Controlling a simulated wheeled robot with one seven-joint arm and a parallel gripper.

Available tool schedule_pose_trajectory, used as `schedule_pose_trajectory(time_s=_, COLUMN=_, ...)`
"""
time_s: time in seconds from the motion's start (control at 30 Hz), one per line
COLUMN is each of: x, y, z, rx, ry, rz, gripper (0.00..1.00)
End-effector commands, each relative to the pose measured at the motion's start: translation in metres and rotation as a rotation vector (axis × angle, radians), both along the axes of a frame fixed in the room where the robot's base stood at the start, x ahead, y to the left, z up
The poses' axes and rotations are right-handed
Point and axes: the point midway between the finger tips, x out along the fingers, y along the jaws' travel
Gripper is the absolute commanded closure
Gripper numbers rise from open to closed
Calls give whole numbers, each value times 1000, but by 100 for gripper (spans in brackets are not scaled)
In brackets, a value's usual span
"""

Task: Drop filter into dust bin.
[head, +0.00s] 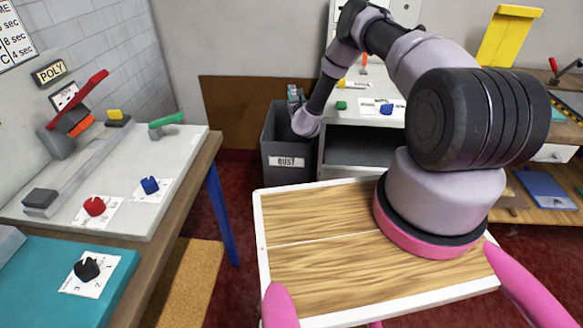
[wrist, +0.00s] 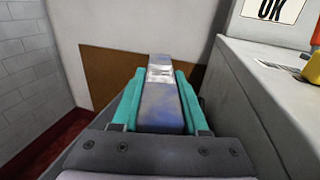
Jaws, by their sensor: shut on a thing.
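The dust bin (head: 286,161) is a tall dark grey open box with a "DUST" label, standing on the floor at the back centre of the head view. My gripper (head: 294,96) is small there, at the bin's top opening. In the wrist view my gripper (wrist: 160,95) has its teal fingers closed on both sides of the filter (wrist: 162,108), a long blue-grey block with a pale worn band. The filter points away from the wrist, towards the brown wall panel. My arm hides part of the bin's right side, and the bin's inside is mostly hidden.
A grey cabinet (head: 365,150) stands right beside the bin. A workbench (head: 130,190) with knobs and levers is at the left. My own wood-topped tray is in front. Red floor shows between the bench and bin.

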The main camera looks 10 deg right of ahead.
Motion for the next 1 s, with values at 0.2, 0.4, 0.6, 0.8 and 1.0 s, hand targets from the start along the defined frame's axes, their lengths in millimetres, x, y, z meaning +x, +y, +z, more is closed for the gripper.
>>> schedule_pose_trajectory(time_s=0.2, x=0, y=0, z=-8, rx=0, ry=-1, rz=1, gripper=100)
schedule_pose_trajectory(time_s=0.4, x=0, y=0, z=-8, rx=0, ry=-1, rz=0, gripper=100)
schedule_pose_trajectory(time_s=0.6, x=0, y=0, z=-8, rx=0, ry=-1, rz=0, gripper=22)
schedule_pose_trajectory(time_s=0.8, x=-1, y=0, z=-9, rx=0, ry=0, rz=1, gripper=22)
schedule_pose_trajectory(time_s=1.0, x=-17, y=0, z=-10, rx=0, ry=2, rz=3, gripper=22)
